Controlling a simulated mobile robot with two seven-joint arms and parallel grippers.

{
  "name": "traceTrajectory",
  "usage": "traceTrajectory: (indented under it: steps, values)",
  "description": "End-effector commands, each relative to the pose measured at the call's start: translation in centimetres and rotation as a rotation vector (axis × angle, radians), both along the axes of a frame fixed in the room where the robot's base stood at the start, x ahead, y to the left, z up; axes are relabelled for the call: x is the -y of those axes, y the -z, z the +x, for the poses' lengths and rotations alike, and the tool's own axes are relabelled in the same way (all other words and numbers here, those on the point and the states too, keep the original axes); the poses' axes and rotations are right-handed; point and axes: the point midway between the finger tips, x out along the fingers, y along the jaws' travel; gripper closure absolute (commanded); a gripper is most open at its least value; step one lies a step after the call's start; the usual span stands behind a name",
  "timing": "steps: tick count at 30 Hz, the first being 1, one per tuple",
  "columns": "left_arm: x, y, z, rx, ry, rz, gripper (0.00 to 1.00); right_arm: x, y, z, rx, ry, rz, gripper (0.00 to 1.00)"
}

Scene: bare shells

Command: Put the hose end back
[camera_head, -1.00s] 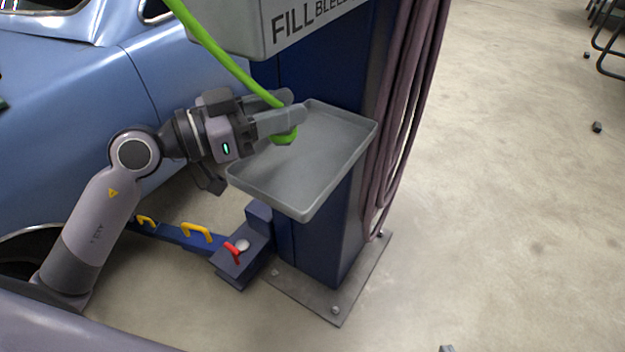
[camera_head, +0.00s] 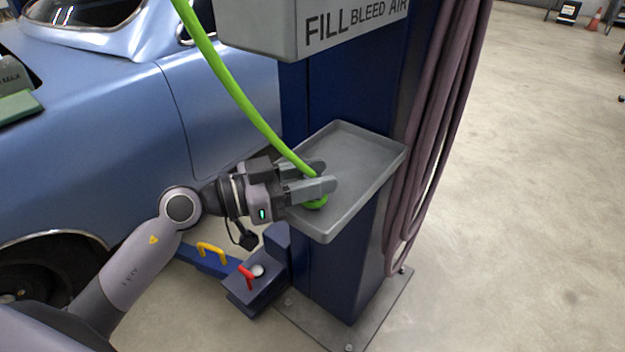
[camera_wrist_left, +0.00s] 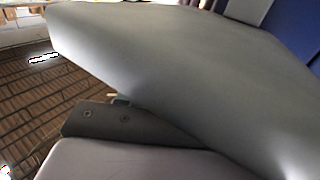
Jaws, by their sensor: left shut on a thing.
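The green hose (camera_head: 240,95) comes down from the top of the head view to its green end (camera_head: 316,202). My left gripper (camera_head: 322,184) is shut on the hose end, over the near left part of the grey tray (camera_head: 362,160). I cannot tell whether the hose end touches the tray. The tray is fixed to the blue post (camera_head: 340,275) and looks empty otherwise. In the left wrist view a large grey surface fills most of the picture, and the hose end does not show. My right gripper is not in view.
A grey box (camera_head: 300,30) marked FILL, BLEED, AIR sits above the tray. Dark purple hoses (camera_head: 435,130) hang at the post's right. A blue car (camera_head: 110,130) stands at the left. A blue floor arm with a red handle (camera_head: 246,277) lies below.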

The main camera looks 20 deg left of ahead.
Motion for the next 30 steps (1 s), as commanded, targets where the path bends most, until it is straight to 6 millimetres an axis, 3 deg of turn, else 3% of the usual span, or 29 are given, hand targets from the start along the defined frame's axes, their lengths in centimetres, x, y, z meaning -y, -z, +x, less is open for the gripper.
traceTrajectory:
  steps: [8,9,11,23,30]
  values:
    - [0.0,0.1,0.0,-0.001,0.000,-0.002,1.00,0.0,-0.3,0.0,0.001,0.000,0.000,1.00]
    - [0.0,0.2,0.0,0.000,0.000,-0.001,0.53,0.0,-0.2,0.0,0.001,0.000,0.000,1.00]
    - [0.0,0.2,0.0,0.000,0.000,-0.001,0.37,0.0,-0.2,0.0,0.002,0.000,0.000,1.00]
    - [-0.1,-0.2,0.0,0.002,0.000,0.000,0.37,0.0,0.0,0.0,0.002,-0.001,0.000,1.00]
    - [-3.1,0.1,-2.4,-0.004,-0.002,0.002,0.37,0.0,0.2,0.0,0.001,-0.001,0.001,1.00]
